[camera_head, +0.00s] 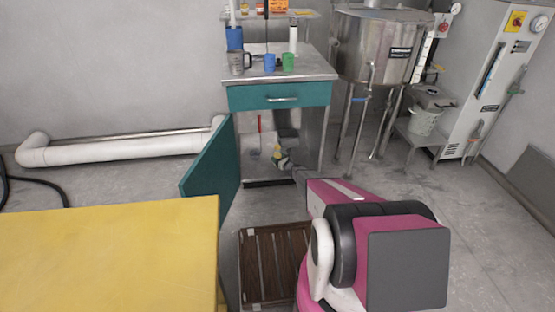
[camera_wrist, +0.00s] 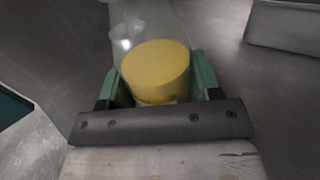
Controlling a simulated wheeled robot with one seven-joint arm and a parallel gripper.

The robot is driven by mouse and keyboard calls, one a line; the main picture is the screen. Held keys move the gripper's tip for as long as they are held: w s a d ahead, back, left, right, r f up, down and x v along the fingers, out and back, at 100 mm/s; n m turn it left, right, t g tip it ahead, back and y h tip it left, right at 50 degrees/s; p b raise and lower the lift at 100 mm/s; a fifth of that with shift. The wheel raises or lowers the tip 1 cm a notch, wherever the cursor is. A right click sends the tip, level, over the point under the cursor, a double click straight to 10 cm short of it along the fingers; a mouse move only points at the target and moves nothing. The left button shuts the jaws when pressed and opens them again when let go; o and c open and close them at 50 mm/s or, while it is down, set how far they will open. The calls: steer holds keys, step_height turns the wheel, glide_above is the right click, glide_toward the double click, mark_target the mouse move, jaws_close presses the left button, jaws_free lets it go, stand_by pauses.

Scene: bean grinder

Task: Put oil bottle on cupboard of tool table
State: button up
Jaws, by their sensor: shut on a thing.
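The tool table (camera_head: 281,75) stands at the back with a teal drawer (camera_head: 262,98) and an open cupboard (camera_head: 251,140) below it. The teal cupboard door (camera_head: 209,165) is swung open to the left. My gripper (camera_head: 284,163) is at the cupboard opening, on its right side. In the wrist view, the green fingers of my gripper (camera_wrist: 160,82) are shut on the oil bottle (camera_wrist: 155,68), which shows a yellow body and a clear part beyond. The bottle is small in the head view (camera_head: 280,158); I cannot tell whether it touches the cupboard floor.
A red-handled thing (camera_head: 260,130) and a dark object (camera_head: 287,136) are at the cupboard. Mugs (camera_head: 240,62) and bottles stand on the tabletop. A yellow surface (camera_head: 110,255) fills the front left. A wooden slatted platform (camera_head: 270,262) lies on the floor. A steel tank (camera_head: 378,45) stands right.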

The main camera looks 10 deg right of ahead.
steer(key=shift+f, duration=0.1)
steer(key=o, duration=1.1)
steer(key=shift+c, duration=0.2)
